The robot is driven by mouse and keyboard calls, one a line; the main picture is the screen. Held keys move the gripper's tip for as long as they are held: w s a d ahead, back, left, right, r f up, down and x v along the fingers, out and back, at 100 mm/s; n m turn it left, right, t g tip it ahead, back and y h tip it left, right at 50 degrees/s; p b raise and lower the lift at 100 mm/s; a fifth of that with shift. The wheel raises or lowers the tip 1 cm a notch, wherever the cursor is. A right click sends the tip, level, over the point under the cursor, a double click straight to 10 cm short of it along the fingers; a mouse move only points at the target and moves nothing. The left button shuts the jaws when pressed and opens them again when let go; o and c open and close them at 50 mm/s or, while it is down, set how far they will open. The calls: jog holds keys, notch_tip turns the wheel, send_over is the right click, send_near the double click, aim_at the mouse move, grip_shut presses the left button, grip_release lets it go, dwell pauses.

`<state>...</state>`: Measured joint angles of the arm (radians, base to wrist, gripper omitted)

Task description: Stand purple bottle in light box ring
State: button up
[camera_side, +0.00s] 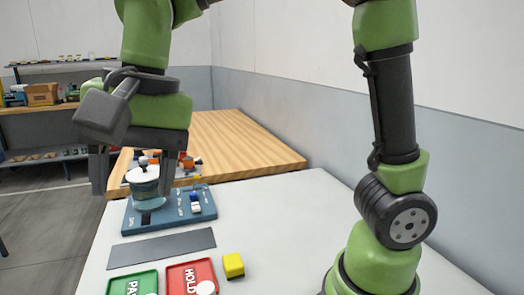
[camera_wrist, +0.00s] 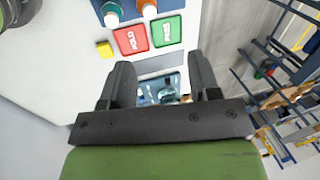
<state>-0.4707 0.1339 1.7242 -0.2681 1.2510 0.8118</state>
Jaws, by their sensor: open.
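I cannot make out a purple bottle in either view. A rounded white and teal vessel (camera_side: 143,183) stands on a blue tray (camera_side: 178,218) in the side view. My gripper (camera_side: 133,190) points down over the tray, with its black fingers apart on either side of that vessel. I cannot tell whether they touch it. In the wrist view my gripper (camera_wrist: 158,64) is open, and small pale and blue shapes show between the fingers. I cannot identify the light box ring for certain.
A green pad (camera_side: 133,284), a red HOLD pad (camera_side: 191,277) and a yellow cube (camera_side: 233,265) lie in front. A dark grey strip (camera_side: 160,248) separates them from the tray. Small coloured parts stand behind the vessel. The white table (camera_side: 285,215) is clear to the right.

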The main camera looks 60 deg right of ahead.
jog(key=s+d+n+t, duration=0.4)
jog(key=s+d+t, duration=0.1)
jog(key=s+d, duration=0.6)
jog(key=shift+s+d+r, duration=0.25)
jog(key=shift+s+d, duration=0.05)
jog(key=shift+d, duration=0.05)
